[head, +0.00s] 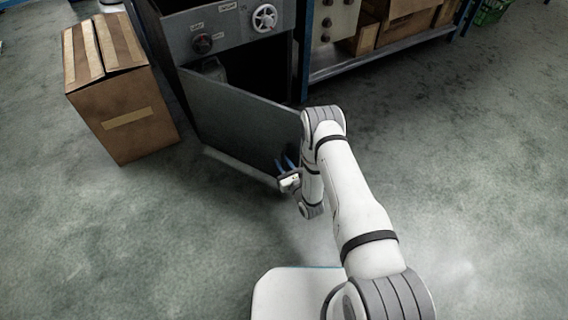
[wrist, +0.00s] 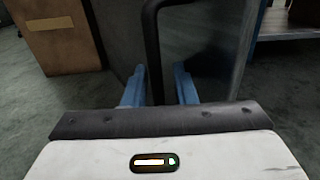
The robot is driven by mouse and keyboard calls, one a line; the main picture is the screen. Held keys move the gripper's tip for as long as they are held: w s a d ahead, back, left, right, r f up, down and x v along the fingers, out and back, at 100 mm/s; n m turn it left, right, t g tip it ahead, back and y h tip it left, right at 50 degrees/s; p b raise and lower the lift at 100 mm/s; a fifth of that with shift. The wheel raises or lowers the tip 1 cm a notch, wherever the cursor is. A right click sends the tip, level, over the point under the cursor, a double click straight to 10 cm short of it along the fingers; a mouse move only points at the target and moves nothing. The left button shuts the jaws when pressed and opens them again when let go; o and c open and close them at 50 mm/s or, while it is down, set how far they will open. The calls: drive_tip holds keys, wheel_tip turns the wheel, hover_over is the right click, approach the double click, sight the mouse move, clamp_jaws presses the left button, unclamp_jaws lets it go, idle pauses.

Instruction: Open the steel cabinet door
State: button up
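The steel cabinet (head: 225,27) stands at the top of the head view, with a dark interior showing behind its door. The grey door (head: 235,115) is partly open, swung out from its left side. My gripper (head: 283,164) is at the door's free right edge, low down. In the wrist view the black bar handle (wrist: 152,45) stands between the two blue fingers of my gripper (wrist: 160,88). The fingers are apart, with a gap to the handle on the right. Whether the left finger touches it I cannot tell.
A cardboard box (head: 120,100) stands left of the cabinet, close to the door's hinge side. A shelf (head: 375,55) with boxes is at the right of the cabinet. The floor in front and to the right is clear.

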drive_tip(key=p+v, duration=0.2)
drive_tip(key=v, duration=0.5)
drive_tip(key=shift+s, duration=0.35)
drive_tip(key=shift+d, duration=0.2)
drive_tip(key=shift+c, duration=0.5)
